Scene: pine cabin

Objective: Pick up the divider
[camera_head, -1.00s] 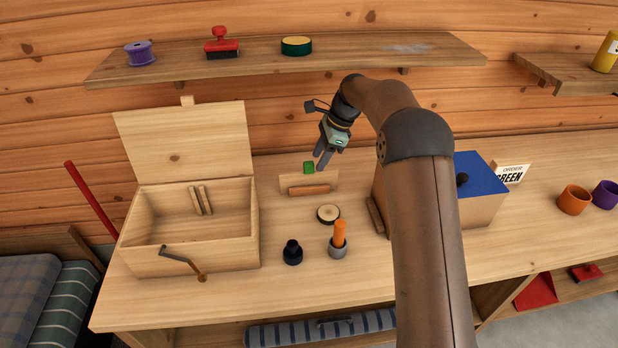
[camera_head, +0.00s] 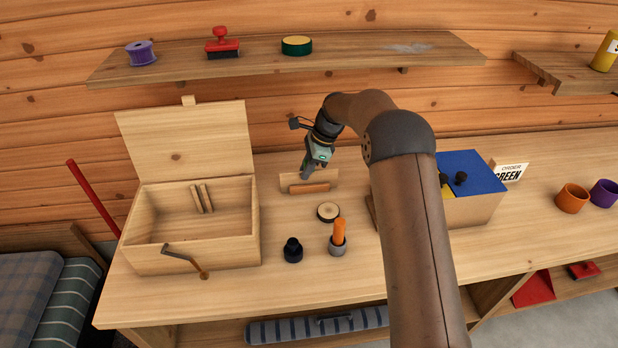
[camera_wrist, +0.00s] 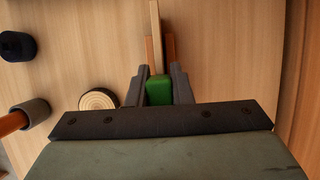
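The divider (camera_head: 328,177) is a thin pale wooden panel with a green tab on top. In the head view my gripper largely hides the tab.
An open wooden box (camera_head: 190,228) with a raised lid stands left. A wood disc (camera_head: 328,212), a dark knob (camera_head: 293,250) and an orange peg in a grey cup (camera_head: 338,246) stand in front. A blue-topped box (camera_head: 475,208) is right. A shelf (camera_head: 380,50) hangs above.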

